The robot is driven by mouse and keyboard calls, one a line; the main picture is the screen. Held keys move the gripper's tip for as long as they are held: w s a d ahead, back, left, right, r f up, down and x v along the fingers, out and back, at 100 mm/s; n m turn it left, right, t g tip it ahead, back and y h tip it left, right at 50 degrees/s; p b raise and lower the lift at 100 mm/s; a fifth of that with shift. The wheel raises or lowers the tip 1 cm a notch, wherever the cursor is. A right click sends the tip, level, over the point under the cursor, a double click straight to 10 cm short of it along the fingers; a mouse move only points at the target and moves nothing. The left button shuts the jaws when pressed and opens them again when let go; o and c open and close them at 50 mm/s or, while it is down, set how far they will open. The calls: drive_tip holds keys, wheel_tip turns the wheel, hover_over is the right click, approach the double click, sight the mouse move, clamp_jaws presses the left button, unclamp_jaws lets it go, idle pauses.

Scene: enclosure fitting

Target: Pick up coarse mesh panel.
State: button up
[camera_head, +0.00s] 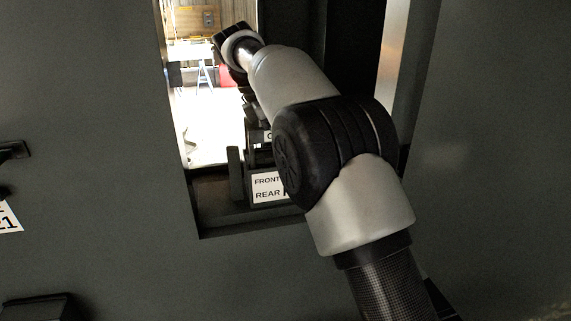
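I cannot make out a coarse mesh panel in this view. My arm reaches up from the lower right into a tall opening in a dark wall, and its wrist bends at the top of the opening. My gripper is mostly hidden behind my arm. Some dark parts below the wrist may belong to it, but I cannot tell its fingers or whether it holds anything.
A dark wall (90,110) surrounds the opening. A white label (267,187) reading "FRONT" and "REAR" sits low in it, next to a dark upright post (236,175). A bright room shows beyond. Dark fittings (14,151) stick out at left.

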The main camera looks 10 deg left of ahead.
clamp_jaws()
idle(1.3)
